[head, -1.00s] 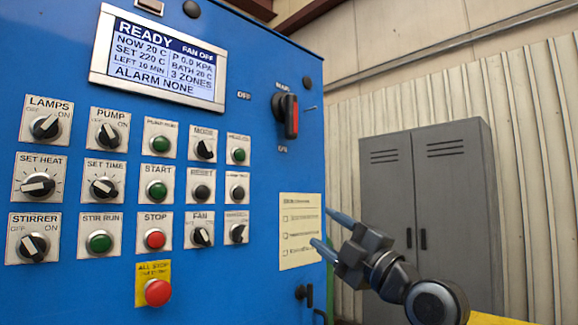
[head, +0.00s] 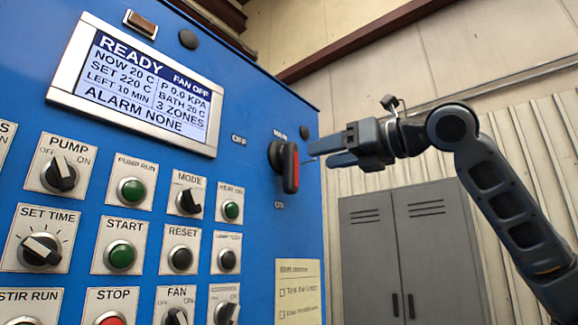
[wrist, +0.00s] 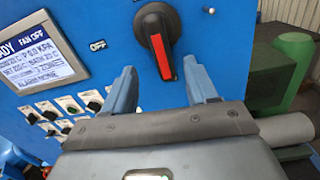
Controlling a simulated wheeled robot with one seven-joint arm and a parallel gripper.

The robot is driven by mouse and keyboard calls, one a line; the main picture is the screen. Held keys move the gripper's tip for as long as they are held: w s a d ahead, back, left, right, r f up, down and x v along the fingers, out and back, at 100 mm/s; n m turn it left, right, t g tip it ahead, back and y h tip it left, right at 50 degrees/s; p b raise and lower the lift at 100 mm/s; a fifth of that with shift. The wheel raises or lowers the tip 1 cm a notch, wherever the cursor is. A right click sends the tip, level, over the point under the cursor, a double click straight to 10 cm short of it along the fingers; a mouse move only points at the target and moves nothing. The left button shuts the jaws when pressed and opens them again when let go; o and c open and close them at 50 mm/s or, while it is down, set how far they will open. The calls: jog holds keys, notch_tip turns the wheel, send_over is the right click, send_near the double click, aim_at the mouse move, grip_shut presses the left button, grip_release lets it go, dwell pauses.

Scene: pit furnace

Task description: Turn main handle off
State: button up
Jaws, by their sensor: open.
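The main handle (head: 285,166) is a black rotary handle with a red stripe, on the right part of the blue panel. It points down, toward the "ON" label (head: 279,205); the "OFF" label (head: 238,138) is to its left. In the wrist view the handle (wrist: 158,45) hangs down and slightly right, beyond the fingertips. My gripper (head: 316,155) is open and empty, just right of the handle in the head view. In the wrist view its two blue fingers (wrist: 160,85) are spread and point at the panel, with the handle's lower end between their directions. Contact is not visible.
The display (head: 140,85) reads READY and ALARM NONE. Several knobs and buttons, such as START (head: 121,256), fill the panel left of the handle. A paper checklist (head: 299,291) is below it. A grey cabinet (head: 413,255) stands behind my arm.

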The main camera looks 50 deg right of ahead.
aim_at(296, 161)
jog(key=shift+n, duration=0.4)
jog(key=shift+w+a+r+p, duration=0.15)
jog(key=shift+w+p, duration=0.15)
jog(key=shift+w, duration=1.7)
jog(key=shift+w+a+r+p, duration=0.15)
jog(key=shift+w+p, duration=0.1)
jog(key=shift+w, duration=1.7)
jog(key=shift+c, duration=0.4)
grip_shut()
